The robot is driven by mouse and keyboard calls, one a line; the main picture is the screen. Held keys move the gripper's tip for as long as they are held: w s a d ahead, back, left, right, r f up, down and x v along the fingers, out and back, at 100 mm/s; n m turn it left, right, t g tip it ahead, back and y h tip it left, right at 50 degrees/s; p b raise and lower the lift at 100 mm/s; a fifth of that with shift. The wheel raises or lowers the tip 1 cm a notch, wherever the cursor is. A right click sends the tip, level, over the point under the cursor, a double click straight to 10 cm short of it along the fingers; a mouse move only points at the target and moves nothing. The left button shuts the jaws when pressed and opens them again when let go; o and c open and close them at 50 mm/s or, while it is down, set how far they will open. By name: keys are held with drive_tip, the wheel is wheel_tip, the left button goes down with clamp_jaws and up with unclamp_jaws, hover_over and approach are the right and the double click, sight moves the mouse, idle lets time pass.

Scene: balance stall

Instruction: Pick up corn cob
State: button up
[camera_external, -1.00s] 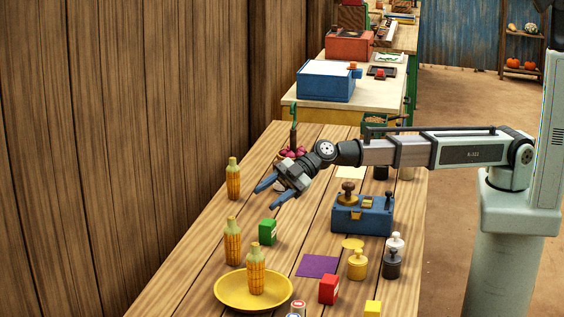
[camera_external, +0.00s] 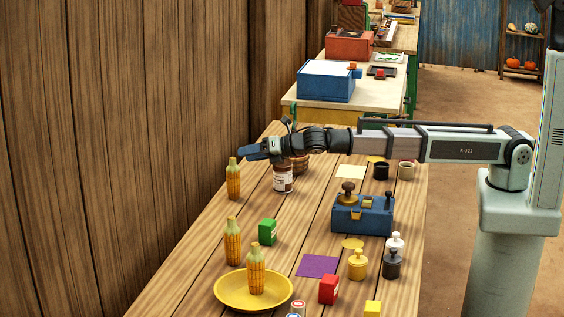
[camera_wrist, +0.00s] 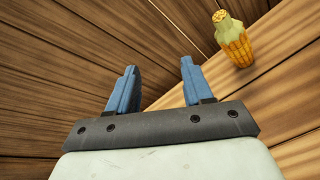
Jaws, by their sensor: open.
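Three yellow corn cobs with pale green tops stand upright. The far corn cob (camera_external: 233,181) stands on the table near the wall. A second corn cob (camera_external: 232,242) stands nearer the front, and a third corn cob (camera_external: 256,270) stands on the yellow plate (camera_external: 225,296). My gripper (camera_external: 251,151) is open and empty, above and slightly right of the far cob in the outside view, with its blue fingers pointing left. In the wrist view, one cob (camera_wrist: 234,42) shows at the upper right, outside the fingers of my gripper (camera_wrist: 158,80) and apart from them.
The wooden wall (camera_external: 130,130) runs close along the table's left side. A jar (camera_external: 283,178) stands just right of the far cob, below my wrist. A green box (camera_external: 268,231), a blue box (camera_external: 363,215) and small weights stand on the table (camera_external: 200,270).

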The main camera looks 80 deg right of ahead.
drive_tip(key=w+d+r+n+t+h, duration=0.2)
drive_tip(key=d+r+n+t+h, duration=0.1)
drive_tip(key=d+r+n, duration=0.4)
drive_tip(key=m, duration=0.2)
approach(233, 169)
drive_tip(key=w+d+r, duration=0.1)
drive_tip(key=w+r, duration=0.1)
drive_tip(key=w, duration=0.1)
drive_tip(key=shift+w+d+f, duration=0.1)
drive_tip(key=shift+w+d, duration=0.2)
drive_tip(key=shift+w, duration=0.9)
drive_tip(key=shift+w+d, duration=0.25)
drive_tip(key=shift+w, duration=1)
drive_tip(key=shift+w+d+f, duration=0.1)
drive_tip(key=shift+w+d, duration=0.2)
drive_tip(key=shift+w, duration=0.9)
drive_tip(key=shift+c, duration=0.4)
clamp_jaws()
